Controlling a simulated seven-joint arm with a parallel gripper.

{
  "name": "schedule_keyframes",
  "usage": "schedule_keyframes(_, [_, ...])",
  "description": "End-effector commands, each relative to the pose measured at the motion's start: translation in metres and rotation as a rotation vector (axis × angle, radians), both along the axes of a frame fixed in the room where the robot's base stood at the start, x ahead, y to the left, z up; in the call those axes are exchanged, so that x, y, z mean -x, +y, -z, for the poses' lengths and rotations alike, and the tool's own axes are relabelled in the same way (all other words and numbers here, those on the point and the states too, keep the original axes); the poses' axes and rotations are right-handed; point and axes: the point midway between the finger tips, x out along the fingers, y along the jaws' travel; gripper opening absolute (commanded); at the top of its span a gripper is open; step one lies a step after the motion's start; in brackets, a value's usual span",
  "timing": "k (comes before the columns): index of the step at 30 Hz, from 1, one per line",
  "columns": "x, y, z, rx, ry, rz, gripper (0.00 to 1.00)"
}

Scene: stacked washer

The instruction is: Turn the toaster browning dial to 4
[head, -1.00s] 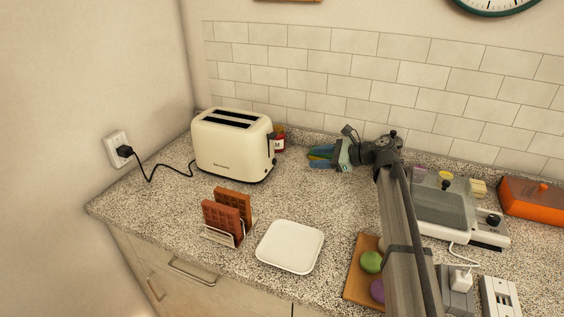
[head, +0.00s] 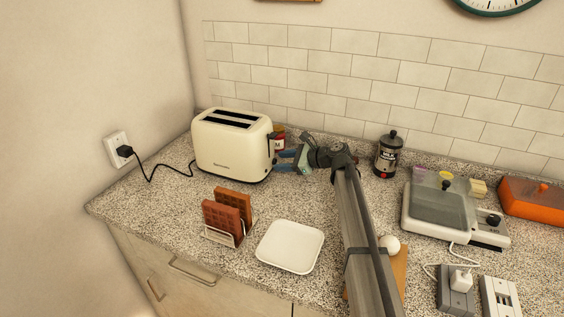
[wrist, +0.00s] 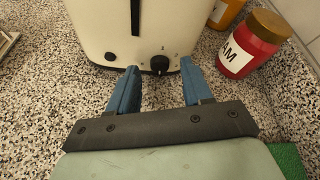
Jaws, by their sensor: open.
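The cream toaster (head: 233,146) stands at the back left of the counter, with two slots on top. In the wrist view its end face (wrist: 120,35) shows a dark lever slot and, low down, the black browning dial (wrist: 159,64). The numbers around the dial are too small to read. My gripper (head: 277,160) is just right of the toaster's end face. In the wrist view my gripper (wrist: 157,88) is open, its two blue fingers either side of the dial and a little short of it. Nothing is between the fingers.
A red jam jar (wrist: 252,45) stands close to the right of the toaster, also in the head view (head: 279,138). A waffle rack (head: 228,216) and a white plate (head: 290,246) are in front. A dark canister (head: 388,154) stands right of my arm.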

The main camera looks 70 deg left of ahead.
Motion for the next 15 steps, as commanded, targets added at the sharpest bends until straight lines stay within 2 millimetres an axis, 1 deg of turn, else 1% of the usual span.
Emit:
schedule_keyframes(4, [0.0042,0.0047,0.0024,0.0,0.0,0.0,0.5])
schedule_keyframes(13, [0.0049,0.0052,0.0028,0.0,0.0,0.0,0.5])
schedule_keyframes(15, [0.005,0.0051,0.0029,0.0,0.0,0.0,0.43])
